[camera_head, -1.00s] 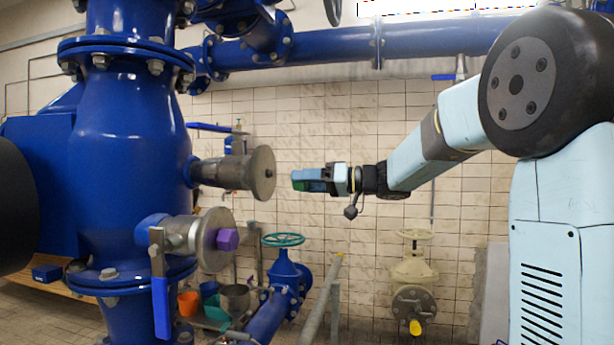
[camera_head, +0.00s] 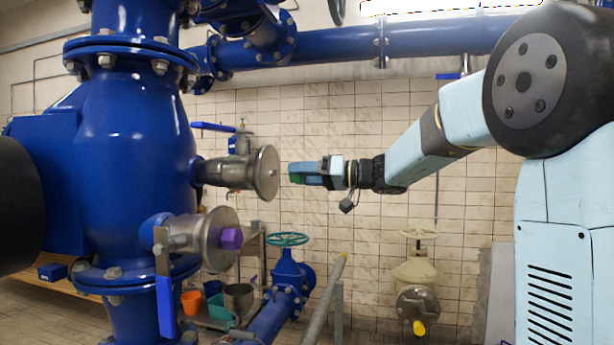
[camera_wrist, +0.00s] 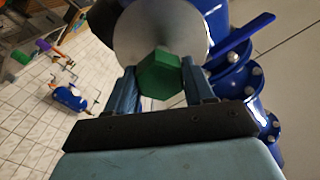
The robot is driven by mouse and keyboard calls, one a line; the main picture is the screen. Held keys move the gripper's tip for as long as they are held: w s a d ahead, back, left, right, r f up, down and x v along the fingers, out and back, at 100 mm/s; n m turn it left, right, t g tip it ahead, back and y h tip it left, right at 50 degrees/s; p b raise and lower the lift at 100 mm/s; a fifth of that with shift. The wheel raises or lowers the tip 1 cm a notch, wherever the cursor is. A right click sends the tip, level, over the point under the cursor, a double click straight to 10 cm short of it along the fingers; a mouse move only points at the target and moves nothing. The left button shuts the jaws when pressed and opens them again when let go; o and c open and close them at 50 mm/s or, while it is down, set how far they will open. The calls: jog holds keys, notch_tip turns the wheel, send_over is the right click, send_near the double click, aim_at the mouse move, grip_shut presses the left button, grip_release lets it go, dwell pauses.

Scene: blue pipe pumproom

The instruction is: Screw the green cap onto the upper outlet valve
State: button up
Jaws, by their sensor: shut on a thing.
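The green cap (camera_wrist: 160,74) is a hexagonal piece held between the two fingers of my gripper (camera_wrist: 163,88) in the wrist view. In the head view my gripper (camera_head: 300,173) is shut on it, pointing left. The upper outlet valve (camera_head: 266,172) is a grey metal stub with a round flange on the blue pipe body. A small gap shows between the gripper tip and the flange face in the head view.
A blue-handled valve (camera_head: 212,127) is behind the upper outlet. A yellow-tipped rail (camera_head: 325,300) stands below. Open space lies around my gripper.

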aim_at(277, 175)
jog(key=shift+x, duration=2.3)
dwell(0.6)
jog(key=shift+s+a+r, duration=0.1)
jog(key=m, duration=0.4)
jog(key=shift+m, duration=0.3)
jog(key=m, duration=0.4)
jog(key=shift+m, duration=0.4)
jog(key=m, duration=0.4)
jog(key=shift+f+m, duration=0.2)
jog(key=shift+m, duration=0.6)
